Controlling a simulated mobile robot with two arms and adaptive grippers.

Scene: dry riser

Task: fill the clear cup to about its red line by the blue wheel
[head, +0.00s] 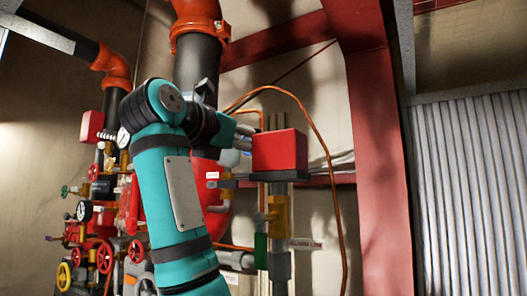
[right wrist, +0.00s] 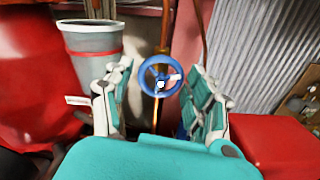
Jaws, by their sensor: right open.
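The blue wheel (right wrist: 160,76) shows in the right wrist view, upright with open spokes and a pale tag at its right side. My right gripper (right wrist: 160,70) is open, its fingers left and right of the wheel in the picture with gaps on both sides. I cannot tell how far beyond the fingertips the wheel is. The clear cup (right wrist: 92,72) stands upright at the upper left, greyish, with a red line (right wrist: 92,53) around its upper part. Its water level cannot be made out. In the head view a teal arm reaches the pipework; wheel and cup are not visible there. My left gripper is not in view.
In the head view a red box (head: 280,151) sits on a vertical pipe beside the arm's end. Several red and yellow valve wheels and gauges (head: 84,211) crowd the left. A red steel column (head: 375,150) and corrugated sheet (head: 468,190) stand at the right.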

